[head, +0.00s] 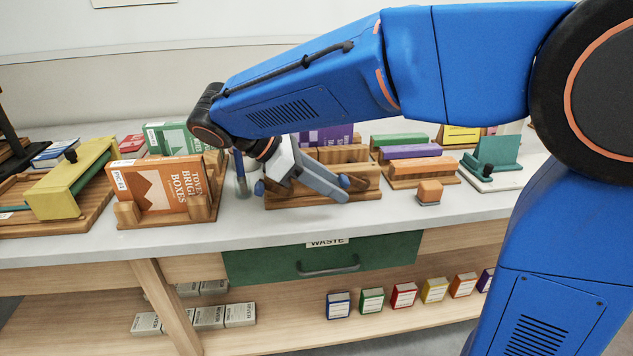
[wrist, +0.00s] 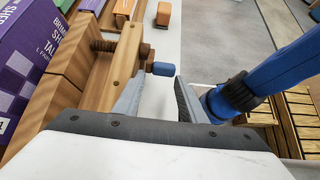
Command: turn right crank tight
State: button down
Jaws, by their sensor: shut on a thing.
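The wooden press (head: 365,192) stands mid-table and holds a purple book (head: 328,136), which also shows at the left of the wrist view (wrist: 28,65). The right crank's blue knob (head: 344,181) is at the press's front right. In the wrist view, its blue end (wrist: 163,68) is on a wooden screw (wrist: 103,46) through the press's front board. The left crank's blue knob (head: 259,188) is at the front left. My gripper (head: 338,190) is shut on the right crank, with one grey finger on each side. The finger contact is partly hidden.
An orange block (head: 429,192) stands right of the press, near the table's front edge. A green WASTE drawer (head: 270,263) is below. Bare white tabletop runs along the front.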

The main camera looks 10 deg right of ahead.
jog(key=c, duration=2.2)
grip_release()
jog(key=shift+s+a+f, duration=0.15)
jog(key=shift+s+a, duration=0.05)
jog(key=shift+s, duration=0.15)
jog(key=o, duration=0.8)
jog(key=shift+w, duration=0.1)
jog(key=shift+d, duration=0.1)
jog(key=shift+w, duration=0.1)
